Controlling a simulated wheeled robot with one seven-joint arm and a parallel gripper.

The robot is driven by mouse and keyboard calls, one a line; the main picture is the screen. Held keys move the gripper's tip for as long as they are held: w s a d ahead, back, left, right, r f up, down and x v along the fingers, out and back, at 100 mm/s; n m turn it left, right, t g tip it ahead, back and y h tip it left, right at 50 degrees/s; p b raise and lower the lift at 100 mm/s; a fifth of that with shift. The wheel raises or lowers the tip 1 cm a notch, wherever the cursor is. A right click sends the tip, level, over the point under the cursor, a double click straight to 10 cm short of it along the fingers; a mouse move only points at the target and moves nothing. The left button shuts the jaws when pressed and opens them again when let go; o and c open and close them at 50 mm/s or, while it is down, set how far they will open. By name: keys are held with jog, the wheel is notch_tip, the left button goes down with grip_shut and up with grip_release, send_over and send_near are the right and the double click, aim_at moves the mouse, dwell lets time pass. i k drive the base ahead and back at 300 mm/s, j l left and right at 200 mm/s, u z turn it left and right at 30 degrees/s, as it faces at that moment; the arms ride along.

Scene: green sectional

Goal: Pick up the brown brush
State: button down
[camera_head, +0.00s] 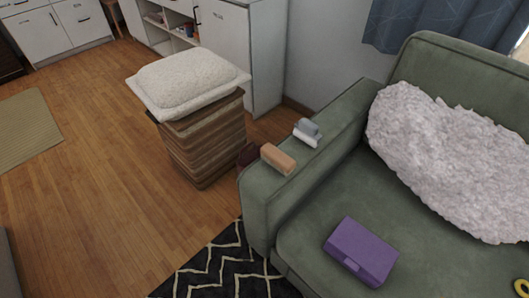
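A light-brown, block-shaped object (278,159) lies on top of the green sofa's left armrest (268,205), near its front end. It may be the brown brush, but no bristles show. A dark reddish-brown thing (247,154) shows beside the armrest's outer side, partly hidden; I cannot tell what it is. My gripper is not in view.
A grey and white object (307,133) sits farther back on the armrest. A purple box (361,251) and a fluffy white blanket (450,160) lie on the seat. A woven basket (203,140) with a white cushion (188,82) stands left. Wooden floor (95,190) is open.

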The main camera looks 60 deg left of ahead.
aim_at(272, 154)
jog(key=j+u, duration=0.2)
jog(key=u, duration=0.15)
jog(key=k+j+u, duration=0.1)
jog(key=u, duration=0.25)
jog(key=j+u, duration=0.35)
jog(key=u, duration=0.55)
jog(key=z, duration=1.35)
jog(key=u, duration=1.35)
jog(key=i+j+z, duration=0.4)
jog(key=i+j, duration=0.25)
jog(key=j, duration=0.15)
